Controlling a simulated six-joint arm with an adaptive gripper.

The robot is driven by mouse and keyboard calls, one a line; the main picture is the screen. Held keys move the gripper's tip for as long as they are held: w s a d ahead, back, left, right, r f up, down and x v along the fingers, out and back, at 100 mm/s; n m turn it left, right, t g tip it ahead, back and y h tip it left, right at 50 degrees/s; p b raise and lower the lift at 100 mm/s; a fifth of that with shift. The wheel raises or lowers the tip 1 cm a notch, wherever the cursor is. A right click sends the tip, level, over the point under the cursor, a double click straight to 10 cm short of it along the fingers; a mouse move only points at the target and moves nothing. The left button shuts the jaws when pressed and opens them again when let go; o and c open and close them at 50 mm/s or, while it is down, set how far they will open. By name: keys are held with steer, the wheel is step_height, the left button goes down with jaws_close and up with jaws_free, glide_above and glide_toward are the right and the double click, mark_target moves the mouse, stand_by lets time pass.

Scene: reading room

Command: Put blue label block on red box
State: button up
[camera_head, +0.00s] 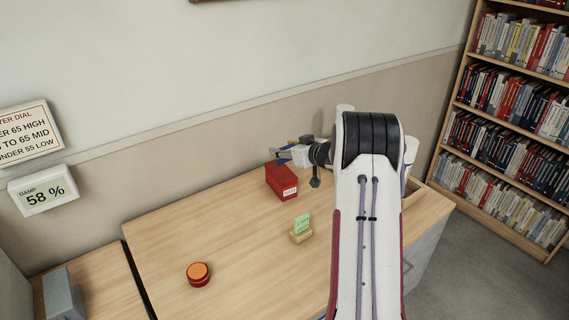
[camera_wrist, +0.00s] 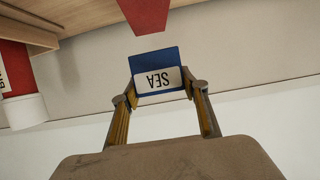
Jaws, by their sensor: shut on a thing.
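The blue label block (camera_wrist: 154,62) fills the middle of the wrist view, with a white label reading "SEA" upside down. My gripper (camera_wrist: 160,92) is shut on it, one finger on each side. The red box (camera_head: 281,182), with a white label on its front, stands on the desk in the head view. My gripper (camera_head: 288,151) shows small just above and behind the box, partly covered by my arm. The block is hard to make out there. A red wedge at the top and a red surface at the left show in the wrist view; I cannot tell which is the box.
An open wooden tray (camera_head: 413,192) is at the right, partly behind my arm. A bookcase (camera_head: 500,180) stands right.

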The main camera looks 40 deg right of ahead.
mark_target(286, 161)
steer(key=shift+f, duration=0.85)
steer(key=shift+f, duration=1.85)
steer(key=shift+f, duration=0.1)
steer(key=o, duration=1.1)
steer(key=shift+s+r, duration=0.25)
steer(key=v, duration=1.1)
steer(key=shift+s, duration=0.2)
